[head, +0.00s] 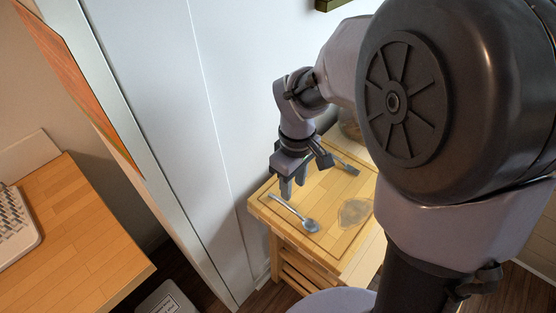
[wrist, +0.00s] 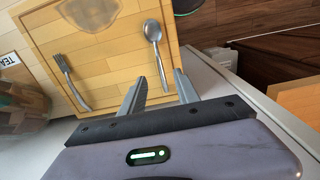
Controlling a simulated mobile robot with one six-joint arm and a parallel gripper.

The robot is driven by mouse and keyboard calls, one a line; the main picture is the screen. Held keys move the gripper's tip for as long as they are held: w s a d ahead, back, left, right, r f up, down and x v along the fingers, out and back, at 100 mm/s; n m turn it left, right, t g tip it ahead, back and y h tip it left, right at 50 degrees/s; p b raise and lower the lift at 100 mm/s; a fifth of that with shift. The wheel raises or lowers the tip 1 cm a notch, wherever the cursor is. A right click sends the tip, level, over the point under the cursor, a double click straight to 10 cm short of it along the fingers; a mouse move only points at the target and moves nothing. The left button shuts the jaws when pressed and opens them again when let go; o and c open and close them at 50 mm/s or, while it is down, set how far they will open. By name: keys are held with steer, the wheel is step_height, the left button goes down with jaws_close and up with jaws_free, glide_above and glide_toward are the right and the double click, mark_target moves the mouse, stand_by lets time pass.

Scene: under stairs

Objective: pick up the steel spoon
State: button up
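The steel spoon (head: 297,216) lies on a wooden board on a small wooden table. In the wrist view the spoon (wrist: 155,45) has its bowl toward the top, and its handle runs down toward the gap between my fingers. My gripper (head: 292,188) points down near the handle end. In the wrist view my gripper (wrist: 160,78) is open, with the handle's end appearing between the fingertips. Nothing is held. The exact height of the fingertips above the spoon is hard to tell.
A fork (wrist: 68,78) lies on the same board (wrist: 110,65), left of the spoon. A translucent flat item (head: 355,212) lies nearby. A box marked TEA (wrist: 10,62) and a jar (wrist: 22,130) stand at the left. A white wall (head: 185,110) stands close behind my gripper.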

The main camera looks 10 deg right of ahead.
mark_target(292, 208)
step_height(292, 208, down, 10)
steer(key=b, duration=0.4)
steer(key=shift+f, duration=0.25)
steer(key=shift+r, duration=0.15)
steer(key=shift+c, duration=1.1)
jaws_close()
